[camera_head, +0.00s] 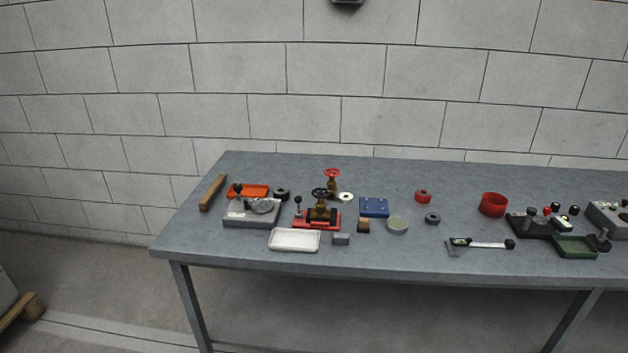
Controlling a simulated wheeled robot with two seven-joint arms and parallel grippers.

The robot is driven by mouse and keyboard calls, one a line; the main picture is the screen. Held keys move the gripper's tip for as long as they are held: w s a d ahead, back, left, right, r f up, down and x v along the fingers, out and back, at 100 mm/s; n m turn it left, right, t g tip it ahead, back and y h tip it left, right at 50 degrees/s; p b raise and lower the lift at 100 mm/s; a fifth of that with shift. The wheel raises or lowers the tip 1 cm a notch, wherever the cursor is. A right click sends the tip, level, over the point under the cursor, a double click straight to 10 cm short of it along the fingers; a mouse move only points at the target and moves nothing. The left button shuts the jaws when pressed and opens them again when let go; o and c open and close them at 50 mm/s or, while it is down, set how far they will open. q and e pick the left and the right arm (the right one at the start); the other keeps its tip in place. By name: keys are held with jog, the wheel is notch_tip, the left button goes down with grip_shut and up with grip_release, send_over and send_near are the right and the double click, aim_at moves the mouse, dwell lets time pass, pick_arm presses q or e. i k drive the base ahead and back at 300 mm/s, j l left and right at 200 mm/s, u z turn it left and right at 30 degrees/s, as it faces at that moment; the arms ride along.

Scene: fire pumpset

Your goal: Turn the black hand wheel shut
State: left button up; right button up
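The black hand wheel (320,193) sits on top of a brass valve (320,211), which stands upright on a red base (303,224) near the front of the grey table. A red hand wheel (333,173) on a second brass valve stands just behind it. From this distance I cannot tell how far the black wheel is turned. Neither of my grippers shows in the head view, and nothing of mine touches the valve.
The table (365,263) stands against a block wall. A white tray (294,240), a grey device (250,214), a blue block (374,207) and several small parts surround the valve. A red cup (492,204) stands farther right. The table between the blue block and red cup is partly clear.

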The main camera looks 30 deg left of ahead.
aim_at(321, 195)
jog(key=i+l+u, duration=0.2)
jog(key=i, duration=0.25)
jog(key=i+l+u, duration=0.15)
jog(key=i+l, duration=0.2)
jog(key=i, duration=0.15)
